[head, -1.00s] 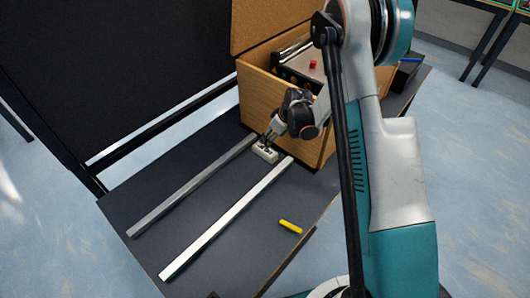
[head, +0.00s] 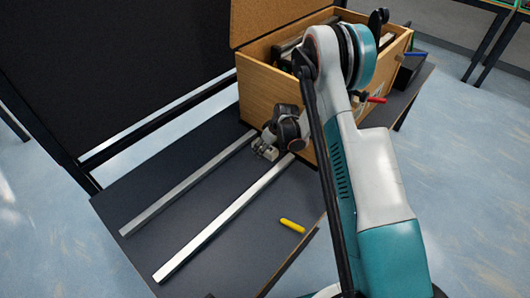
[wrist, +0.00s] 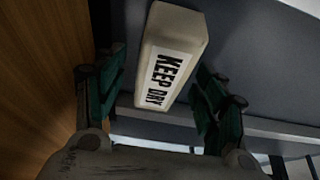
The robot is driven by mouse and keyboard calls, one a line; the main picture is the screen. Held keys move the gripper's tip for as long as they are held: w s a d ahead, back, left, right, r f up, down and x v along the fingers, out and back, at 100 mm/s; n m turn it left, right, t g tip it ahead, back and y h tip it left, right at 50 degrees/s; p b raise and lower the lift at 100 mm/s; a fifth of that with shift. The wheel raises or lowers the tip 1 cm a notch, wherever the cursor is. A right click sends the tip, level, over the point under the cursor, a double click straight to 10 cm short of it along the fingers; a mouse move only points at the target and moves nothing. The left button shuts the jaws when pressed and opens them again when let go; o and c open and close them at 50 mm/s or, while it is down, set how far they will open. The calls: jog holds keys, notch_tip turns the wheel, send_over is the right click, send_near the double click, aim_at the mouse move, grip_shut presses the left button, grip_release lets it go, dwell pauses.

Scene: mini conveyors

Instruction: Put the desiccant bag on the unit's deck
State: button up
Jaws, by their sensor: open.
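The desiccant bag (wrist: 172,55) is a small off-white block with a white "KEEP DRY" label. In the wrist view it lies between the two green-padded fingers of my gripper (wrist: 162,88), which is open, with gaps showing on both sides. In the head view my gripper (head: 265,152) is low over the dark table between two metal rails, beside the wooden crate, and hides most or all of the bag. The unit (head: 288,49), dark with a pale edge, sits inside the crate; my arm covers most of it and its deck cannot be made out.
The wooden crate (head: 253,97) with its raised lid stands close behind my gripper. Two metal rails (head: 222,219) run along the dark table (head: 240,245). A yellow marker (head: 292,225) lies at the right edge. A red-handled item (head: 376,99) and a blue one (head: 413,54) are beyond my arm.

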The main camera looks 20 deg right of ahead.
jog(key=c, duration=1.3)
jog(key=shift+r, duration=0.15)
